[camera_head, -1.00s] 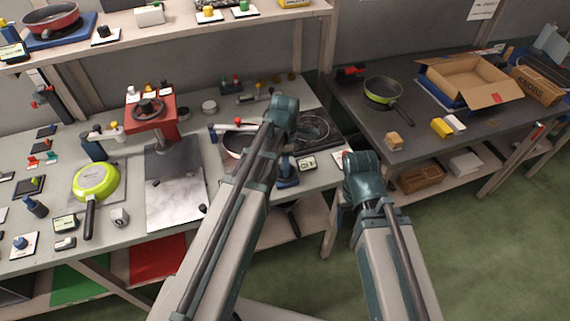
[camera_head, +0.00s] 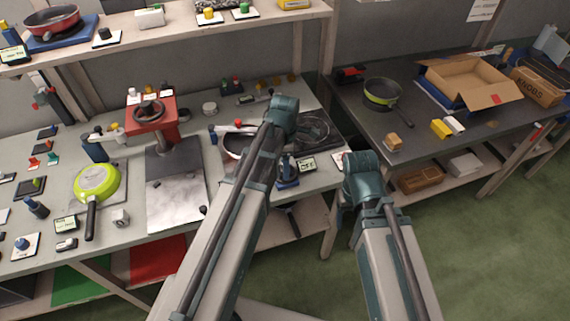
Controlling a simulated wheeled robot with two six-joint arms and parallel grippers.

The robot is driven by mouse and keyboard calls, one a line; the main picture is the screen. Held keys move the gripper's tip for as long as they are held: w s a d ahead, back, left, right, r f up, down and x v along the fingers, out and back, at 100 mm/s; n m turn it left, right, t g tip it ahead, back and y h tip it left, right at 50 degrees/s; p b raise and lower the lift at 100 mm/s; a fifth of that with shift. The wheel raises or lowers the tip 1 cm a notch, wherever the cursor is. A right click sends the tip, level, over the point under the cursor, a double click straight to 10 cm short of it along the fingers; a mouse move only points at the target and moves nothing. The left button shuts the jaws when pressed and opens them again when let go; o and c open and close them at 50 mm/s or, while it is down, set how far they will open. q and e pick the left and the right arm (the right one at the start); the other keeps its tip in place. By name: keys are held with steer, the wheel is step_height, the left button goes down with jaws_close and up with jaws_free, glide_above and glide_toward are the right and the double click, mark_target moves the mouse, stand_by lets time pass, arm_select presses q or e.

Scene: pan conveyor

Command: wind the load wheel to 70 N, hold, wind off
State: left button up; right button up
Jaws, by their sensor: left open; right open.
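The load wheel (camera_head: 148,110) is a dark round handwheel on top of a red press head (camera_head: 163,129). The press stands at the back of the left bench on a grey post, above a dark and pale marbled plate (camera_head: 175,203). Nothing touches the wheel. A lime-green pan (camera_head: 96,181) lies on the bench left of the press, its handle towards the front. My two arms reach up from the bottom edge, their elbows right of the press. My grippers do not show; the arm links hide what lies behind them. No force reading is legible.
The left bench (camera_head: 137,222) is crowded with small tools and displays. A dark bench (camera_head: 352,117) at right holds a green-rimmed pan (camera_head: 383,93) and an open cardboard box (camera_head: 464,76). A shelf (camera_head: 180,31) runs above the press. Green floor (camera_head: 480,235) is clear at right.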

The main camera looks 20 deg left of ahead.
arm_select(q)
step_height(320, 180, up, 13)
steer(key=p, duration=1.2)
steer(key=shift+p, duration=0.35)
steer(key=s+d+m+b, duration=0.1)
steer(key=s+d+m, duration=0.2)
steer(key=m, duration=0.5)
steer(key=s+d+f+m, duration=0.1)
steer(key=s+d+m, duration=0.3)
steer(key=m, duration=0.5)
steer(key=s+d+f+m+y+b, duration=0.1)
steer(key=s+d+m, duration=0.2)
steer(key=s+m, duration=0.4)
steer(key=shift+s+d+f+m+b, duration=0.2)
steer(key=shift+d+m+b, duration=0.1)
steer(key=shift+m, duration=0.7)
